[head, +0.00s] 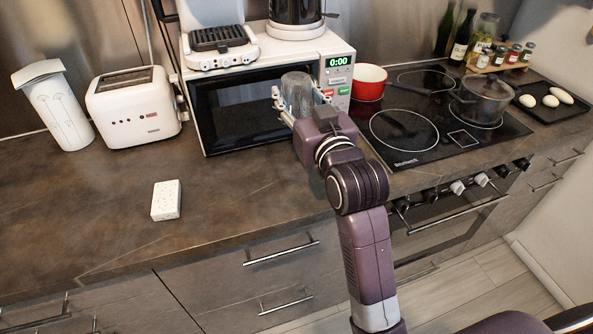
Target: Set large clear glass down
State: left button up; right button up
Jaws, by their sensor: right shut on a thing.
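My right gripper (303,112) is shut on a large clear glass (297,95). The glass looks upright in front of the right part of the microwave, near its control panel. The gripper and wrist hide the lower part of the glass, so I cannot tell whether its base touches the counter (240,190). My left gripper does not show.
A microwave (250,105) stands behind the glass. A red pot (369,80) and the black cooktop (405,137) are to the right. A white toaster (135,107) and a white sponge-like block (166,200) are to the left. The front-left counter is mostly clear.

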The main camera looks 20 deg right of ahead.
jog(key=shift+f+b, duration=0.75)
jog(key=shift+f, duration=8.15)
jog(key=shift+f, duration=0.15)
jog(key=o, duration=1.3)
jog(key=shift+s, duration=0.1)
jog(key=shift+o, duration=0.2)
